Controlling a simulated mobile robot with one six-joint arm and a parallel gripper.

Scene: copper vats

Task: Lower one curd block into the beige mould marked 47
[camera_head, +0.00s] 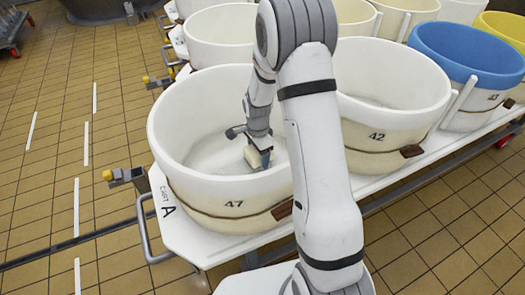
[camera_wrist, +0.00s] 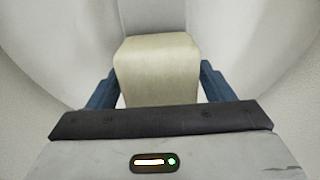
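The beige mould marked 47 (camera_head: 222,190) stands open at the front of cart A. My gripper (camera_head: 259,157) is down inside it, below the rim, on the right side of its hollow. The pale curd block (camera_head: 250,156) is at the fingertips. In the wrist view the block (camera_wrist: 157,68) lies between the two blue fingers of my gripper (camera_wrist: 158,88), which close in on both its sides. White mould wall surrounds it there. I cannot tell whether the block touches the mould's floor.
Beige mould 42 (camera_head: 385,128) stands to the right, with a blue mould 41 (camera_head: 465,58) and a yellow one (camera_head: 503,30) beyond. More beige moulds (camera_head: 215,55) stand on carts behind. The tiled floor at left (camera_head: 50,150) is largely clear.

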